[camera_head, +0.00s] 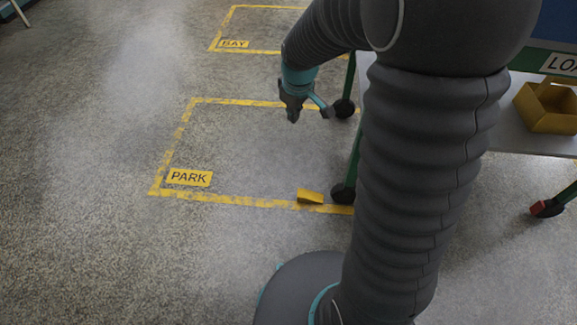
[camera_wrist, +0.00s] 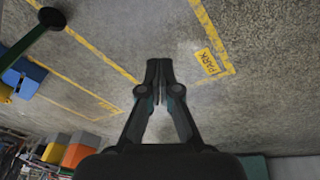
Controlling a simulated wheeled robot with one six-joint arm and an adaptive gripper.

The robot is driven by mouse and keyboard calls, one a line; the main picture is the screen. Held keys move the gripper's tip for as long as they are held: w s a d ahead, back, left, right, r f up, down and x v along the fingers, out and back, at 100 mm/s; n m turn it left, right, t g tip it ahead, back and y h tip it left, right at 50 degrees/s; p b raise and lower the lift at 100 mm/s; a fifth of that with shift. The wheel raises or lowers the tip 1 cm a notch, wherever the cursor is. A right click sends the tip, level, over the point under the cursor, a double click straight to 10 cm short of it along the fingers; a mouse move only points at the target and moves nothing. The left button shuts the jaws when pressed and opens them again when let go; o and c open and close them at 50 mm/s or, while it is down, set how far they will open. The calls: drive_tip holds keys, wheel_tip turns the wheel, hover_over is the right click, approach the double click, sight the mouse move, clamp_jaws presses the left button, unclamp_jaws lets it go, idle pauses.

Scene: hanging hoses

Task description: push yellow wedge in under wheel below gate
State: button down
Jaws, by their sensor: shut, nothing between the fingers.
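The yellow wedge (camera_head: 310,196) lies on the floor on the yellow line at the front of the PARK bay. It is just left of a black wheel (camera_head: 343,193) at the foot of a green leg, with a small gap seemingly between them. My gripper (camera_head: 293,116) is above the floor near the back of the bay, away from the wedge. It also shows in the wrist view (camera_wrist: 159,66), with its fingers together and empty. I cannot make out the wedge in the wrist view. No gate is recognizable; my arm hides part of the scene.
A grey-topped table (camera_head: 530,138) on green legs stands at the right, with a yellow bin (camera_head: 550,108) on it. A second wheel (camera_head: 344,108) is near my gripper. The PARK bay floor is mostly clear.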

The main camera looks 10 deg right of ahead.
drive_tip(key=w+a+f+n+g, duration=0.1)
drive_tip(key=w+f+n, duration=0.15)
drive_tip(key=f, duration=0.65)
drive_tip(key=w+f+n+g, duration=0.1)
drive_tip(key=w+f, duration=0.3)
drive_tip(key=f, duration=0.5)
drive_tip(key=n+b, duration=0.2)
drive_tip(key=n, duration=0.2)
approach(294, 197)
drive_tip(key=w+a+r, duration=0.2)
drive_tip(key=a+r, duration=0.1)
drive_tip(key=a, duration=0.1)
drive_tip(key=shift+g, duration=0.4)
wheel_tip(294, 197, down, 9)
drive_tip(key=shift+f, duration=0.1)
drive_tip(key=d, duration=0.2)
drive_tip(key=shift+s+d+f+m, duration=0.15)
drive_tip(key=shift+s+d+m, duration=0.1)
drive_tip(key=shift+s+d, duration=0.3)
drive_tip(key=shift+d, duration=0.4)
